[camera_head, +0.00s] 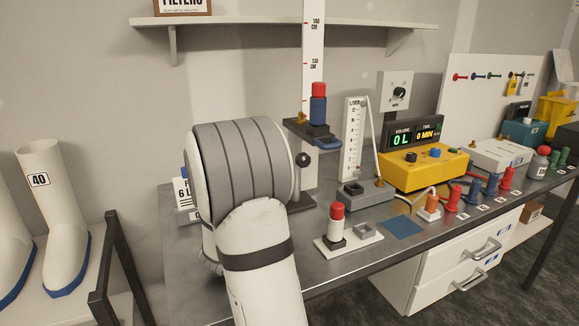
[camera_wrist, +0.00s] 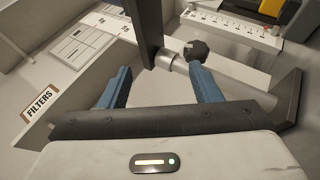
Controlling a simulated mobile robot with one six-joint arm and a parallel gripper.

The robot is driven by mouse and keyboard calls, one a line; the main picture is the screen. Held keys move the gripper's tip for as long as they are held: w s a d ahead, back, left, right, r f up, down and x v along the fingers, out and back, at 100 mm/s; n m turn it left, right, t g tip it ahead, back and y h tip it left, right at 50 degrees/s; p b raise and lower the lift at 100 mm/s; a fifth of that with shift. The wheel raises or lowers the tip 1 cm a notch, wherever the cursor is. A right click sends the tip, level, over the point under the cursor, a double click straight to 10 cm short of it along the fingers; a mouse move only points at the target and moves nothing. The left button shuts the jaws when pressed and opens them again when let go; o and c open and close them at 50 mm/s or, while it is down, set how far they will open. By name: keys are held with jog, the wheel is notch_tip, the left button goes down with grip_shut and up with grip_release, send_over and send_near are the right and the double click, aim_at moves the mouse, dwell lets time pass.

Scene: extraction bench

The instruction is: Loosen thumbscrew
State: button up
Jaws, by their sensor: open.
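The thumbscrew is a small black round knob (camera_head: 302,159) on the upright white scale post (camera_head: 312,60), below the dark bracket (camera_head: 318,136). In the wrist view the knob (camera_wrist: 197,50) sits just beyond the tip of the right blue finger, with a short silver collar (camera_wrist: 165,58) to its left. My gripper (camera_wrist: 158,76) is open and empty, its two blue fingers apart. The knob is nearer the right finger than the middle of the gap; I cannot tell whether they touch. In the head view my arm hides the gripper.
A red-capped blue bottle (camera_head: 318,106) stands on the bracket. A flowmeter (camera_head: 353,140) and a yellow display unit (camera_head: 425,166) are to the right. A red-and-white bottle (camera_head: 337,225) stands near the bench front. Boots (camera_head: 45,190) are at far left.

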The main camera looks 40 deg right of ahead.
aim_at(304, 163)
jog(key=d+m+g+y+p, duration=0.1)
jog(key=d+p, duration=0.3)
jog(key=p, duration=0.4)
jog(key=w+d+m+g+y+p, duration=0.1)
jog(key=d+y+p, duration=0.3)
jog(key=p, duration=0.5)
jog(key=d+m+y+p, duration=0.2)
jog(key=d+p, duration=0.2)
jog(key=p, duration=0.5)
jog(key=shift+w+d+r+m+g+y, duration=0.1)
jog(key=shift+w+r+m+g+y, duration=0.1)
jog(key=shift+w+m+g+y, duration=0.15)
jog(key=shift+c, duration=0.5)
jog(key=c, duration=0.9)
jog(key=shift+f+b, duration=0.2)
jog(key=shift+b, duration=0.7)
